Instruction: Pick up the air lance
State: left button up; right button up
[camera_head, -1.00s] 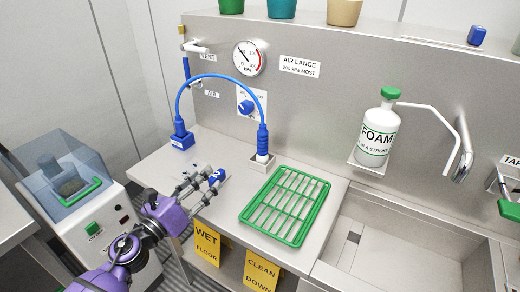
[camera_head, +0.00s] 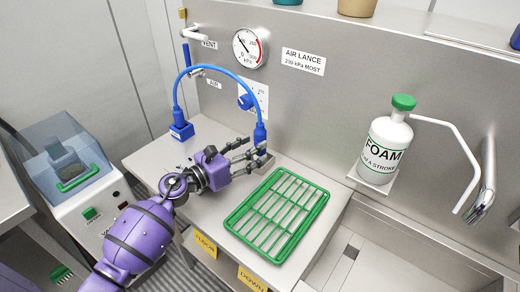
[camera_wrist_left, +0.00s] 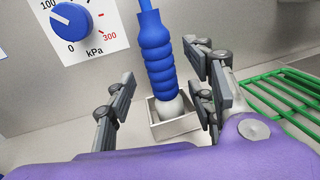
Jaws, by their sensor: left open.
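The air lance (camera_head: 260,134) has a blue ribbed grip and stands upright in a small pale holder (camera_wrist_left: 176,125) on the steel counter. A blue hose (camera_head: 207,69) arches from its top over to a blue block (camera_head: 181,130) on the left. My left gripper (camera_head: 247,155) is open and empty, just left of the lance's lower part. In the left wrist view the lance's grip (camera_wrist_left: 158,58) appears between the spread fingers (camera_wrist_left: 163,88), with gaps on both sides. How deep it lies between them I cannot tell. My right gripper is not in view.
A green rack (camera_head: 277,213) lies on the counter right of my gripper. A foam bottle (camera_head: 385,143) stands on a wall shelf above the sink. A gauge (camera_head: 250,48) and blue dial (camera_head: 246,101) are on the panel behind.

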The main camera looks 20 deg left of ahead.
aim_at(260, 141)
pick_arm(q)
jog(key=x, duration=0.4)
jog(key=shift+r+p, duration=0.3)
grip_shut()
